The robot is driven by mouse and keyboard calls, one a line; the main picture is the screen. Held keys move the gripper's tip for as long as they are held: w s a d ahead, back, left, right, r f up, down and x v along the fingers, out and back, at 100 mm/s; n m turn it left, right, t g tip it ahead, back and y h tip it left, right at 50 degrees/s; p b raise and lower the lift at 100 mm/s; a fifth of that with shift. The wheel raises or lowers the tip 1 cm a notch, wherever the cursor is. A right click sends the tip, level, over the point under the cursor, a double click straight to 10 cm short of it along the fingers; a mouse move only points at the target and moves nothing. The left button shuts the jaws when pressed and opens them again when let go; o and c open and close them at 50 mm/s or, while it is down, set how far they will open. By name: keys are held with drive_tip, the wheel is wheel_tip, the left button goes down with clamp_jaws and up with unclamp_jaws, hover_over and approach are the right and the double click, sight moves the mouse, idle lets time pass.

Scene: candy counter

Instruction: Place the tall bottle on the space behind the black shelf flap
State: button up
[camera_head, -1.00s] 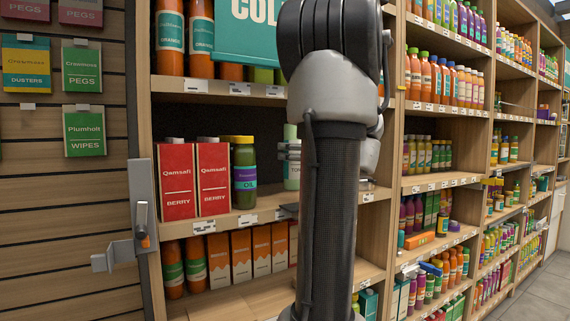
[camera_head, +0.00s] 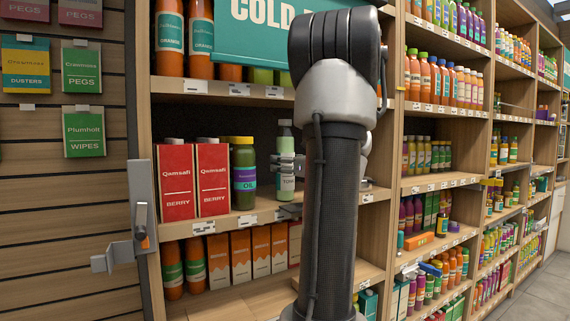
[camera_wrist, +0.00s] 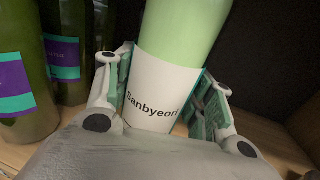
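The tall bottle (camera_head: 286,148) is pale green with a white label and stands upright in the middle shelf bay, partly hidden by my arm. In the wrist view the tall bottle (camera_wrist: 180,35) fills the centre, its label reading "Sanbyeori". My gripper (camera_wrist: 163,100) has a finger on each side of the label, with teal pads against the bottle. In the head view my gripper (camera_head: 290,165) shows only partly beside my arm. The black shelf flap (camera_head: 290,212) is at the shelf's front edge, just below the bottle. I cannot tell whether the bottle's base touches the shelf.
A dark green oil bottle (camera_head: 243,165) stands close left of the tall bottle, and red Berry boxes (camera_head: 212,178) are further left. Another green bottle (camera_wrist: 25,90) is near the left finger in the wrist view. The shelf above (camera_head: 250,96) limits the height.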

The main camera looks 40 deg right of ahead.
drive_tip(key=o, duration=0.4)
drive_tip(key=shift+o, duration=0.2)
